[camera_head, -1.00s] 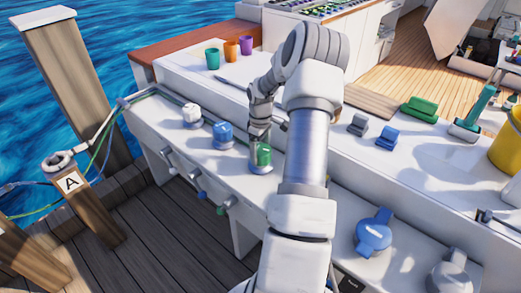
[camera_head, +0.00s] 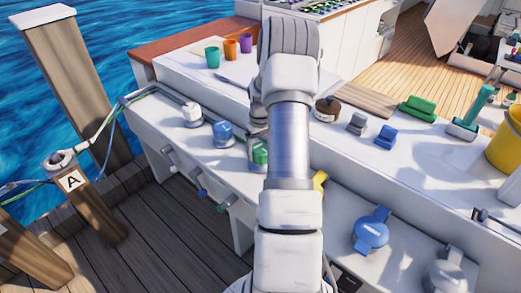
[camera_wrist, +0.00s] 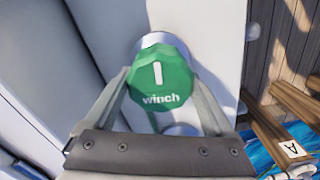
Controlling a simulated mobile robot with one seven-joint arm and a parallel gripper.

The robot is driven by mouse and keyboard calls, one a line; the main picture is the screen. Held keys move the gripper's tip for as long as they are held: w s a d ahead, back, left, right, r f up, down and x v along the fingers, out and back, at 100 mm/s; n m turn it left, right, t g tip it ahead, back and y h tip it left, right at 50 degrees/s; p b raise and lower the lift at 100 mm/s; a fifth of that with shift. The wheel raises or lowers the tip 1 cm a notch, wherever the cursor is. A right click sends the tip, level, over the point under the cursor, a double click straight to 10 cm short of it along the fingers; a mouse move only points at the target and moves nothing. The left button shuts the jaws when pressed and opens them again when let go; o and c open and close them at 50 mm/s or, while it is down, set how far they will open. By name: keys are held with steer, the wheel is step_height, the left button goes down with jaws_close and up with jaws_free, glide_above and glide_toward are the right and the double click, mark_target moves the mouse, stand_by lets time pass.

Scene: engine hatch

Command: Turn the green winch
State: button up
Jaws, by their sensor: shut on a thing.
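The green winch (camera_wrist: 160,75) is a faceted knob with a white line and the word "winch" on its face. In the wrist view my gripper (camera_wrist: 162,92) has one finger on each side of it and is shut on it. In the head view the winch (camera_head: 260,153) stands on the white side ledge, partly covered by my arm. My fingers are hidden there behind my own arm. The white line points up in the wrist view, away from my palm.
A blue knob (camera_head: 223,133) and a white knob (camera_head: 192,114) stand left of the winch on the ledge. A brown jar (camera_head: 327,110), grey block (camera_head: 357,124) and blue block (camera_head: 386,135) sit on the upper counter. A blue valve (camera_head: 371,232) is at lower right.

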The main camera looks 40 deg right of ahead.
steer(key=o, duration=1.1)
steer(key=shift+r, duration=0.1)
step_height(320, 180, up, 17)
steer(key=p, duration=0.3)
steer(key=shift+r, duration=0.1)
